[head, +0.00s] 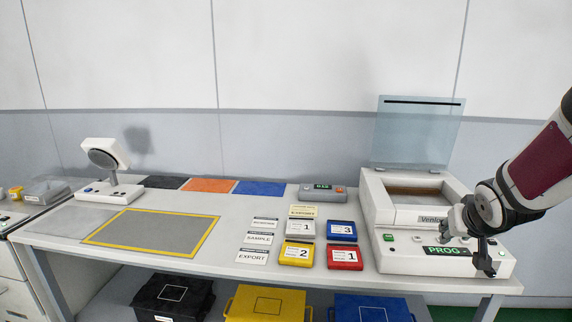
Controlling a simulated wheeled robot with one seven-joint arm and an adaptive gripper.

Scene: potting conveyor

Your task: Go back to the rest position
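My gripper (466,252) is at the right, in front of the white machine (384,247) with the raised clear lid (415,135). Its two fingers look spread apart, with nothing seen between them. They overlap the machine's front panel in the picture, near the green PROG display (437,251), and partly hide it. I cannot tell whether the fingers touch the panel. My arm comes in from the right edge.
The white table (210,266) holds a yellow-framed grey mat (150,232), a white lamp-like device (104,158), coloured mats, label cards and numbered blocks (345,258). Black, yellow (266,304) and blue bins stand below.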

